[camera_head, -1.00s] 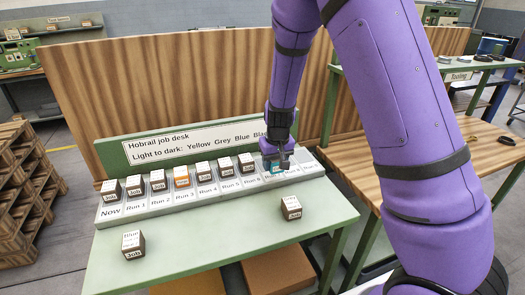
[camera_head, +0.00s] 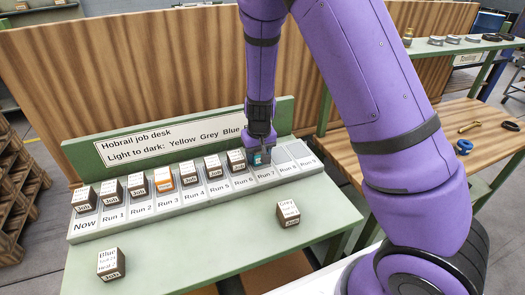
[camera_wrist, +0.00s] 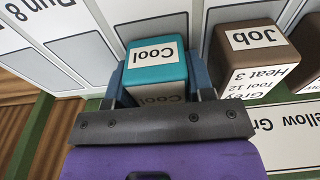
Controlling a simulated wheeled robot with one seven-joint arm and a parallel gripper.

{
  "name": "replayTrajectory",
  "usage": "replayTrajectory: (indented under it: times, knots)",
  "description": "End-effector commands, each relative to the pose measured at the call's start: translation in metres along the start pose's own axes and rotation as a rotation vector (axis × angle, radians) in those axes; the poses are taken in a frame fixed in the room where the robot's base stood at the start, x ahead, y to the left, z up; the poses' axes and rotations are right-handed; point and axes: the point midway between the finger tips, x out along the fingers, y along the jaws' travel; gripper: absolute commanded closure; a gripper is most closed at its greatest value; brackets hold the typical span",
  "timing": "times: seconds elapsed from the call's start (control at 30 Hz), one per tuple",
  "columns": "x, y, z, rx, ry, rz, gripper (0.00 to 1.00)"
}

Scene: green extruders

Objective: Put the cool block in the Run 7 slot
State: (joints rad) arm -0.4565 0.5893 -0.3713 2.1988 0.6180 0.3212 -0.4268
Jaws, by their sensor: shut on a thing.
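The teal cool block (camera_wrist: 157,65), with "Cool" labels, is between the two fingers of my gripper (camera_wrist: 155,85) in the wrist view. My gripper (camera_head: 258,158) is shut on it and points down at the rack. In the head view, only a small teal part of the block (camera_head: 256,159) shows. It is at the Run 7 slot (camera_head: 266,175), right of the brown Job block at Run 6 (camera_head: 236,162).
The grey rack (camera_head: 80,238) holds brown Job blocks from Now to Run 6, with an orange-faced block (camera_head: 163,180) at Run 3. Run 8 (camera_head: 288,168) and Run 9 (camera_head: 308,161) look empty. Loose blocks marked Blue (camera_head: 111,265) and Grey (camera_head: 288,213) lie on the green desk (camera_head: 200,245).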

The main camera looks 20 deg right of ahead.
Motion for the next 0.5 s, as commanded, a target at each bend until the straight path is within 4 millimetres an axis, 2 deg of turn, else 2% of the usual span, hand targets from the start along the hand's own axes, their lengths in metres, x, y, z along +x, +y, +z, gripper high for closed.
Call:
replayTrajectory:
  times: [0.37, 0.4, 0.43, 0.5]
  knots:
    - [0.0032, -0.0006, 0.0005, 0.000, 0.001, 0.000, 0.76]
    - [0.0039, -0.0007, 0.0005, 0.000, 0.001, 0.000, 0.49]
    - [0.0036, -0.0008, 0.0005, 0.000, 0.001, 0.000, 0.42]
    - [0.0034, -0.0008, 0.0005, 0.000, 0.001, 0.000, 0.41]
